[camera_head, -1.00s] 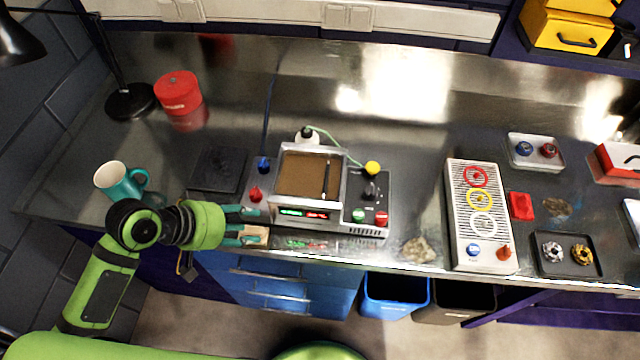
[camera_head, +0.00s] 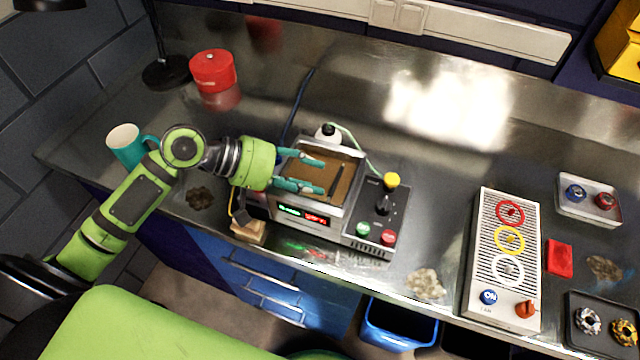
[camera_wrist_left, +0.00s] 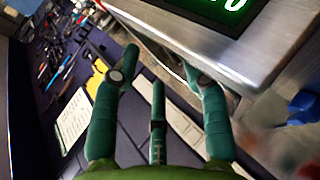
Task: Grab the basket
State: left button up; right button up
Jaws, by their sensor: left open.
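The metal-walled tank unit (camera_head: 275,198) stands on the bench, with brown contents (camera_head: 345,185) and a dark, thin handle-like piece (camera_head: 337,181) in its opening. I cannot clearly make out a separate basket; the thin piece may be part of one. My left gripper (camera_head: 322,175) is open, its teal fingers over the left part of the tank opening. Whether they touch anything is unclear. In the left wrist view the open fingers (camera_wrist_left: 160,66) have nothing visible between them, and the unit's metal edge (camera_wrist_left: 262,50) and green display lie close at upper right.
A yellow-topped knob (camera_head: 391,181) and a black lever rise on the unit's right side. A white bottle (camera_head: 327,133) with a green tube stands behind. A teal mug (camera_head: 127,146) and red canister (camera_head: 212,72) are left. A ringed panel (camera_head: 505,255) is right.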

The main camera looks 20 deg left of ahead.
aim_at(334, 185)
pick_arm(q)
jog(key=p+x, duration=0.1)
jog(key=x, duration=0.3)
jog(key=shift+r, duration=0.1)
jog(key=shift+d, duration=0.15)
jog(key=shift+f, duration=0.2)
grip_shut()
pick_arm(e)
jog(key=shift+w+d+r, duration=0.2)
jog(key=shift+d+r, duration=0.35)
jog(key=shift+r, duration=0.25)
